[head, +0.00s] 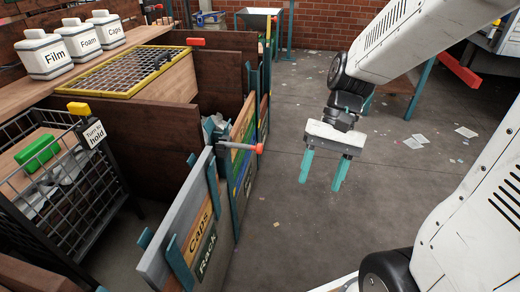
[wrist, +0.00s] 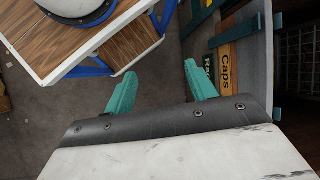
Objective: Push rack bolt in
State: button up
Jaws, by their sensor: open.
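A grey rod with an orange-red end, which looks like the rack bolt (head: 238,146), sticks out sideways at the top of the panel row in the head view. It stands above the panel with the Caps and Rack signs (head: 207,250). My gripper (head: 320,178) hangs open and empty, fingers down, over the floor to the right of the bolt and clearly apart from it. In the wrist view my gripper's teal fingers (wrist: 160,72) are spread with nothing between them. The Rack sign (wrist: 208,70) shows there at the right; I cannot make out the bolt in that view.
A wire cage (head: 45,215) holding a green block (head: 37,151) stands at the left, with a yellow knob (head: 79,108) above a Turn to hold sign. White labelled containers (head: 73,38) stand behind. The floor (head: 290,235) right of the panels is mostly clear.

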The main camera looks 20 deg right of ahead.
jog(key=w+a+f+m+y, duration=0.2)
jog(key=w+f+m+y, duration=0.35)
jog(key=w+f, duration=0.2)
jog(key=m+t+y, duration=0.6)
jog(key=m+t, duration=0.7)
jog(key=m, duration=0.1)
send_near(260, 149)
jog(key=w+a, duration=0.2)
jog(key=shift+h, duration=0.25)
jog(key=x, duration=0.7)
jog(key=shift+w+a+f, duration=0.2)
jog(key=shift+w+f, duration=0.15)
jog(key=shift+f, duration=0.05)
